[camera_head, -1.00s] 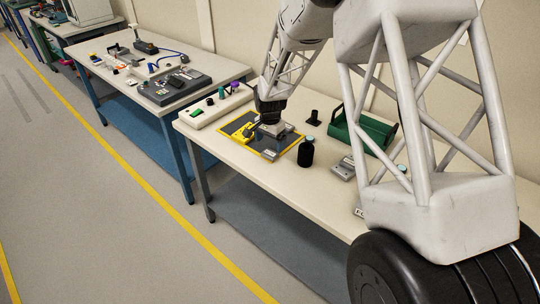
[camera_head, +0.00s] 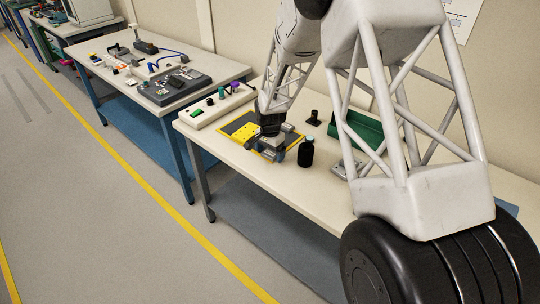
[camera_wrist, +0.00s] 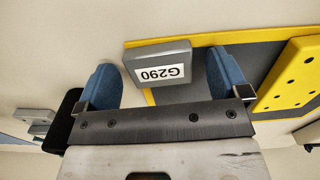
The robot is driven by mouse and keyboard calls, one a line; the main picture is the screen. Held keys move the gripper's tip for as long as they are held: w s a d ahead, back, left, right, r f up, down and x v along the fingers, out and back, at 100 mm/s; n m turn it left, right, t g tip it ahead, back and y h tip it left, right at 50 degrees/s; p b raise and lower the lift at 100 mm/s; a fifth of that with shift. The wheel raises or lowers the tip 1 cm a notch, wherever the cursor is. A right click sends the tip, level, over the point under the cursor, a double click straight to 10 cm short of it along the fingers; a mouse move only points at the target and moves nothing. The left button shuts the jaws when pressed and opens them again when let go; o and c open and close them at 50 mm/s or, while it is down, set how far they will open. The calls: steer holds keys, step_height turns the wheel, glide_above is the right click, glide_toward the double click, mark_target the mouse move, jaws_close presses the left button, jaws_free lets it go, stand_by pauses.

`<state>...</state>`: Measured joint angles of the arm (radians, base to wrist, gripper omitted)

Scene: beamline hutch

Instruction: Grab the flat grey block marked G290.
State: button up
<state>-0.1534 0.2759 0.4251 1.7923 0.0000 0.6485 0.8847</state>
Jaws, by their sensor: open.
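The flat grey block (camera_wrist: 158,56) with a white G290 label lies over the yellow border of the dark grey mat (camera_wrist: 190,91) in the wrist view. My gripper (camera_wrist: 162,70) is open, with one blue finger on each side of the block and a gap to each. The block is not held. In the head view my gripper (camera_head: 274,153) is low over the front right part of the mat and hides most of the block there.
A yellow plate with holes (camera_head: 244,131) lies on the mat to the left. A black bottle (camera_head: 306,153) stands close to the right of my gripper. A green bin (camera_head: 369,130) and a black part (camera_head: 314,118) are behind. The front strip of bench (camera_head: 240,160) is clear.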

mark_target(270, 153)
steer(key=shift+c, duration=0.2)
stand_by(0.3)
steer(key=c, duration=1)
steer(key=shift+r, duration=0.75)
step_height(270, 153, up, 2)
steer(key=shift+r, duration=0.1)
steer(key=s, duration=0.5)
steer(key=s+d+r, duration=0.1)
steer(key=s, duration=0.4)
steer(key=s+d, duration=0.1)
steer(key=s, duration=0.4)
steer(key=shift+s+d+r, duration=0.15)
steer(key=shift+s+d, duration=0.05)
steer(key=shift+s, duration=0.2)
